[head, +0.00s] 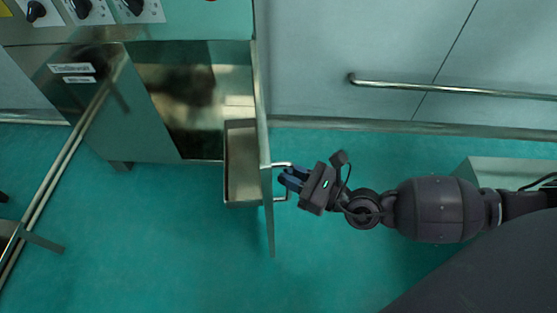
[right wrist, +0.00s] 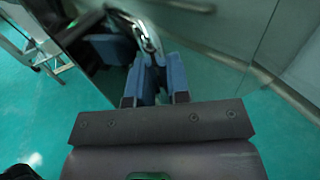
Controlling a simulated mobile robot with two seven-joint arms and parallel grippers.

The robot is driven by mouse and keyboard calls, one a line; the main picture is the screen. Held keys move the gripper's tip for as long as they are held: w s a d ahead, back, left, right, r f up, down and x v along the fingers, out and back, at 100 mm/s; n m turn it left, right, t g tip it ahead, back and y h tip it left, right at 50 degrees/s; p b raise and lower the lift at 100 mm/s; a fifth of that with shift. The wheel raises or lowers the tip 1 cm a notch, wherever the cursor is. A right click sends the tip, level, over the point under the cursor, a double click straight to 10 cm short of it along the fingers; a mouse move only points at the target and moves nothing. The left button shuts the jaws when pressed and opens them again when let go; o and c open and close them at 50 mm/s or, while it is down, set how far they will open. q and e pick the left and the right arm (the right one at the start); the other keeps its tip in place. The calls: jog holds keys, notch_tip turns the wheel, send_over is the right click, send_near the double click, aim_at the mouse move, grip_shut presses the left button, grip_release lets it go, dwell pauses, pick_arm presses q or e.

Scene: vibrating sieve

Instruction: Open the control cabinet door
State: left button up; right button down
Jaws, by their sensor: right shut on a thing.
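The control cabinet (head: 150,125) stands at the upper left of the head view, with a label on its front. Its door (head: 264,130) stands swung out from the cabinet, seen nearly edge-on, and the dark inside shows. My right gripper (head: 286,178) is at the door handle (head: 281,165), on the right side of the door. In the right wrist view the blue fingers (right wrist: 158,82) are shut on the metal handle (right wrist: 148,38). The fingertips partly hide the handle. My left gripper is in neither view.
A shallow metal tray-like part (head: 240,165) shows inside the door. Knobs (head: 82,8) sit on the panel above. A metal rail (head: 450,90) runs along the wall at right. A metal frame (head: 50,185) stands at left. Green floor (head: 330,270) is clear around the door.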

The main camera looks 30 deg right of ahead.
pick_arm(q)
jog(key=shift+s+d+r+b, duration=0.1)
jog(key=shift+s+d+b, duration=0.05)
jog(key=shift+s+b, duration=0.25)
pick_arm(e)
jog(key=shift+d+r+n+g+y, duration=0.2)
jog(key=shift+d+n+y, duration=0.15)
jog(key=shift+d, duration=0.55)
jog(key=shift+d+r+n+g+y, duration=0.1)
jog(key=shift+d+n+g+y, duration=0.25)
jog(key=shift+d, duration=0.5)
jog(key=c, duration=1.1)
grip_release()
jog(key=shift+f, duration=0.15)
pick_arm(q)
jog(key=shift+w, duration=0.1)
pick_arm(e)
jog(key=shift+s+f, duration=0.1)
jog(key=shift+s, duration=0.05)
pick_arm(q)
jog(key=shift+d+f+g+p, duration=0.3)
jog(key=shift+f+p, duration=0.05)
jog(key=shift+p, duration=0.55)
pick_arm(e)
jog(key=v, duration=1)
jog(key=shift+s+d, duration=0.25)
jog(key=shift+s, duration=0.05)
